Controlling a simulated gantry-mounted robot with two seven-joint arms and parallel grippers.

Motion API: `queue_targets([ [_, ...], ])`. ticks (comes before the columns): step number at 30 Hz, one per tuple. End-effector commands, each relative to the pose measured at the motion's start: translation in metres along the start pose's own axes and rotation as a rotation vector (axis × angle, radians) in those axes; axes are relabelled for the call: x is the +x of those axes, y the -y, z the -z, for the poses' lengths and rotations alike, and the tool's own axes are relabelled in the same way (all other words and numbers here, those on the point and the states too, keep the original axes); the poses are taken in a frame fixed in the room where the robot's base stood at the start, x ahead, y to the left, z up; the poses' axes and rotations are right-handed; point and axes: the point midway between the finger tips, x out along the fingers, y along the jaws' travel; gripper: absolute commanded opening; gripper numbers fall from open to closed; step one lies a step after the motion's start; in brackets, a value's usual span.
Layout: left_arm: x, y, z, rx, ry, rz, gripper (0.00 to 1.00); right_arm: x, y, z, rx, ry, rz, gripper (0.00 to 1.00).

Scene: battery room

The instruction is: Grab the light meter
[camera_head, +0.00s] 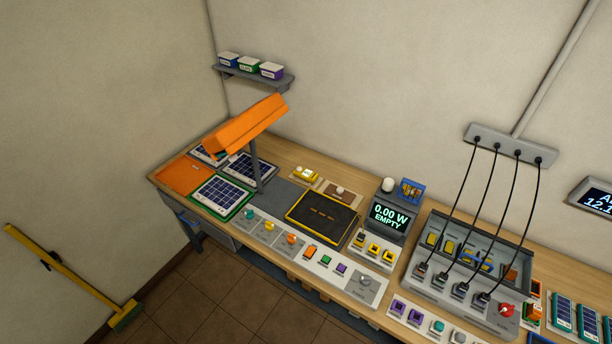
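A small yellow device with a white top (306,174) lies at the back of the wooden workbench (278,158), right of the orange lamp. It looks like the light meter, but it is too small to be sure. Its right neighbour is a brown card with a small pale round piece (340,190). The black tray with a yellow rim (322,218) is in front of them. Neither of my grippers is in view.
An orange lamp hood (246,125) on a grey post overhangs solar panels (222,195). A display reading 0.00 W EMPTY (389,217) stands right of the tray. Black cables (490,210) hang to a grey charging unit (455,295). Small parts line the bench front.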

Motion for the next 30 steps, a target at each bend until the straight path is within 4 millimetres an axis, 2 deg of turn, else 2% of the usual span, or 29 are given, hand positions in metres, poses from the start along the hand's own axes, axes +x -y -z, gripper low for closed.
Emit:
queue_targets([
  [10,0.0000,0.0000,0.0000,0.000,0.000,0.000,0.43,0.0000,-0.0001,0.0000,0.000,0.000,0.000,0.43],
  [20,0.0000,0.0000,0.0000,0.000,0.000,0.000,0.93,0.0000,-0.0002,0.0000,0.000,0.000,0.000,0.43],
  [30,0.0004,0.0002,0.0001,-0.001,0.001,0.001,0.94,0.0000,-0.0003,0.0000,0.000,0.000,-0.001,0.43],
])
